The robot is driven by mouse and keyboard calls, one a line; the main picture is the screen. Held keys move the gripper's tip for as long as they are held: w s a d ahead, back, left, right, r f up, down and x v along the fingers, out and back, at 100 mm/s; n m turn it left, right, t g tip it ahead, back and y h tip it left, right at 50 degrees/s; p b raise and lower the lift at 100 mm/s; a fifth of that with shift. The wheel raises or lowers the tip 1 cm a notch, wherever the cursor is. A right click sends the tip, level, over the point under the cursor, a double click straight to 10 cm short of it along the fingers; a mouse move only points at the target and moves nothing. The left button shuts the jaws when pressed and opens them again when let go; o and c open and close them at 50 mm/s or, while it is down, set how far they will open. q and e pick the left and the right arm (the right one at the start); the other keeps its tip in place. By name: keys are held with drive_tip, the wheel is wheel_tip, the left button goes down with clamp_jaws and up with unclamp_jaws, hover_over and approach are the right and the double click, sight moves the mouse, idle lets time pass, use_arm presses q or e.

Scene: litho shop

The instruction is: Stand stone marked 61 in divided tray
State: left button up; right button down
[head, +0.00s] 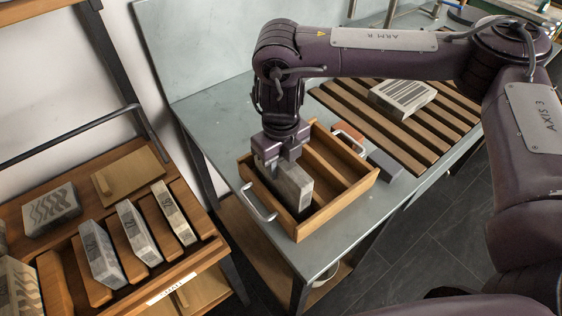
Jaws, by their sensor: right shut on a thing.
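The divided tray (341,208) is a wooden box with dividers and a metal handle, on the grey metal table. My right gripper (279,162) points down over the tray's left part and is shut on a grey stone (294,187). The stone stands upright on edge, its lower part inside the left compartment. I cannot tell whether it touches the tray floor. Its mark is not readable from here, so I cannot confirm 61. The other visible compartments look empty. My left gripper is not in view.
A slatted wooden rack (437,135) with a patterned stone (402,95) lies behind the tray. A red-brown-handled tool (348,137) lies by the tray's back edge. At left, a wooden rack (183,268) holds several upright stones, with a flat patterned stone (50,208) behind.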

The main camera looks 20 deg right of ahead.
drive_tip(key=shift+w+f+b, duration=0.1)
drive_tip(key=shift+f+b, duration=0.2)
idle(0.4)
drive_tip(key=c, duration=1.4)
unclamp_jaws()
drive_tip(key=o, duration=0.5)
drive_tip(key=shift+s+a, duration=0.1)
drive_tip(key=shift+s, duration=0.1)
drive_tip(key=shift+c, duration=0.2)
drive_tip(key=shift+f, duration=0.2)
wheel_tip(320, 180, up, 9)
drive_tip(key=p, duration=0.9)
drive_tip(key=shift+r+p, duration=0.2)
drive_tip(key=shift+p, duration=0.1)
drive_tip(key=shift+f, duration=0.1)
